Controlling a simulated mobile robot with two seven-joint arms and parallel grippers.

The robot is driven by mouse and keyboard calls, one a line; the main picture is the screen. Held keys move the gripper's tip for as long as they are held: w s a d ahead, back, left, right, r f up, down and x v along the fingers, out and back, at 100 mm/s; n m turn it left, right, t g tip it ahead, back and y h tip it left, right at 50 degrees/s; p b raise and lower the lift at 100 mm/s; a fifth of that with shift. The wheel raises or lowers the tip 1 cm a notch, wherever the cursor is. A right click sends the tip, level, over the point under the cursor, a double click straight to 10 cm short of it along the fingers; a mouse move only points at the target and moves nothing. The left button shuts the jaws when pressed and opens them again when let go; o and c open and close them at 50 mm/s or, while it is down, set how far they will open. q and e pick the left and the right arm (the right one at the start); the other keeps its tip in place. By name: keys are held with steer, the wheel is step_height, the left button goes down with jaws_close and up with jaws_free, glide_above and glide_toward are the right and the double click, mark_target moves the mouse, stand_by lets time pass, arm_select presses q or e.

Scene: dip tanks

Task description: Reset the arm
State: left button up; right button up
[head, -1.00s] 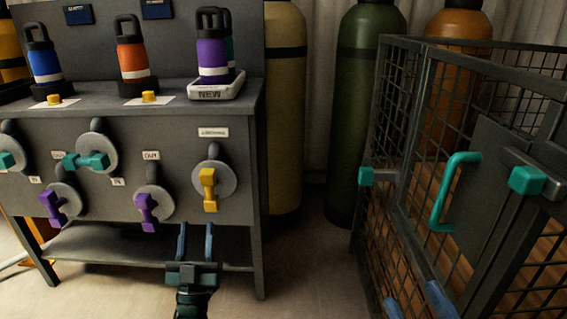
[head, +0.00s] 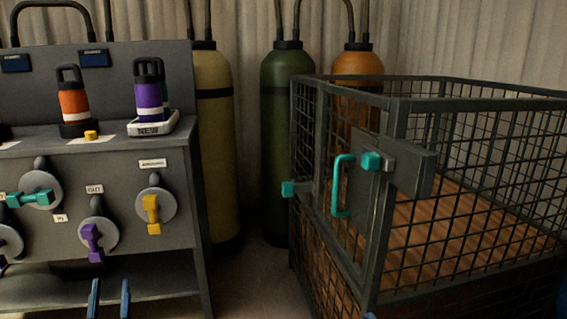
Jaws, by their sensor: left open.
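My left gripper (head: 109,298) is open and empty at the bottom left. Its two blue fingers point up in front of the panel bench's lower shelf, below the purple valve handle (head: 92,240). Its palm is cut off by the lower edge. Of my right gripper, only a small blue bit (head: 370,316) seems to show at the bottom edge, in front of the cage; its jaws are hidden.
The grey valve bench (head: 120,215) carries an orange bottle (head: 73,103) and a purple bottle (head: 148,95) on a tray. A mesh cage (head: 375,240) with a teal handle (head: 342,188) stands at right. Tall cylinders (head: 288,150) stand behind. A narrow floor gap lies between bench and cage.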

arm_select(q)
steer(key=a+r+m+h, duration=0.6)
steer(key=a+m+h, duration=0.3)
steer(key=m+h, duration=0.1)
steer(key=s+d+f+m+g+h, duration=0.1)
steer(key=s+d+m+g+h, duration=0.2)
steer(key=d, duration=0.9)
steer(key=s+d+f+g+h, duration=0.1)
steer(key=s+d+g+h, duration=0.3)
steer(key=d, duration=0.8)
steer(key=s+d+r+g, duration=0.4)
steer(key=s+d, duration=0.6)
steer(key=s, duration=0.3)
steer(key=a+r+n+g+y+p, duration=0.5)
steer(key=r+n+y+p, duration=0.5)
steer(key=p, duration=3)
steer(key=shift+s+a+r+p, duration=0.15)
steer(key=shift+s+r+p, duration=0.25)
steer(key=shift+r, duration=0.35)
arm_select(e)
steer(key=s+d+r+m+g+h, duration=0.2)
steer(key=d+r+m+g+h, duration=0.3)
steer(key=r+g+h, duration=0.2)
steer(key=shift+s+r+g+h, duration=0.4)
steer(key=shift+r+g, duration=0.3)
steer(key=shift+g, duration=0.3)
